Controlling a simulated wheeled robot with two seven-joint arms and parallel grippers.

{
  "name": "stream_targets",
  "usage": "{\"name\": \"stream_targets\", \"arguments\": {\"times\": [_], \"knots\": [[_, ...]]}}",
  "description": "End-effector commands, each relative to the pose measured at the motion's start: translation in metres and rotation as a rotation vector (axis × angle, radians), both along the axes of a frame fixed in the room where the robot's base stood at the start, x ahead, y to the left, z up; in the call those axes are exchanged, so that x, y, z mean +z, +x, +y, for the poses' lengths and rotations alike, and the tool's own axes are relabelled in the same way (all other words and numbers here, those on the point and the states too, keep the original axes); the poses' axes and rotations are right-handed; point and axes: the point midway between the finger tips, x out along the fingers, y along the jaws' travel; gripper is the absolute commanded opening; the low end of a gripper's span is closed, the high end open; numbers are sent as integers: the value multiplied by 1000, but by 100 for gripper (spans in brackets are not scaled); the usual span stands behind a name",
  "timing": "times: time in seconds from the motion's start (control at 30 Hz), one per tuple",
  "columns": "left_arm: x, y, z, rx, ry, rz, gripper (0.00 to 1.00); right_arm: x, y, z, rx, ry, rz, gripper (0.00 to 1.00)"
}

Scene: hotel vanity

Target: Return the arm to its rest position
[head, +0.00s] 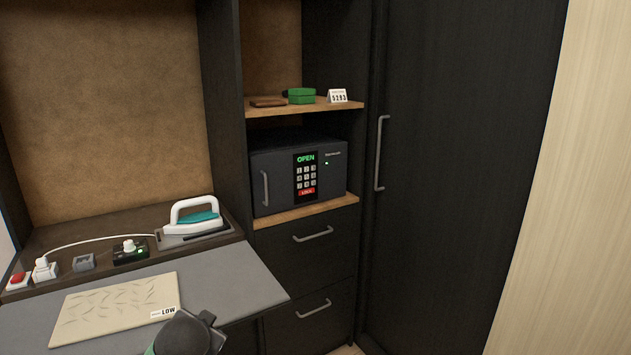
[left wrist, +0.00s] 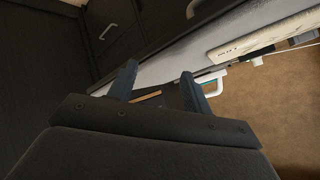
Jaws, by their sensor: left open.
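In the left wrist view my left gripper (left wrist: 160,85) is open, its two fingers apart with nothing between them. Part of my left arm (head: 182,335) shows at the bottom of the head view, in front of the grey fold-out board; its fingers cannot be made out there. The left wrist view looks past the fingers toward the edge of the grey board (left wrist: 165,62) and the dark drawer fronts (left wrist: 108,32). My right gripper is not in either view.
The grey board (head: 235,280) holds a beige cloth (head: 110,305) with a "LOW" label. Behind it are an iron (head: 195,218), a dial box (head: 130,252) and a red switch (head: 18,280). A safe (head: 275,175) reads "OPEN", its door apparently closed. A tall dark door (head: 460,170) stands right.

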Motion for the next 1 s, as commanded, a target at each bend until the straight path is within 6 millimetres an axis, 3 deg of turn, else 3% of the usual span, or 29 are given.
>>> {"name": "stream_targets", "arguments": {"times": [0.3, 0.67, 1.0], "knots": [[-66, -77, -46, -23, -181, 164, 50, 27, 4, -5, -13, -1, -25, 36], [-134, -174, -77, 35, -333, 360, 50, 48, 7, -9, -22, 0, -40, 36], [-193, -279, -104, 107, -430, 573, 50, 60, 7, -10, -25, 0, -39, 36]]}}
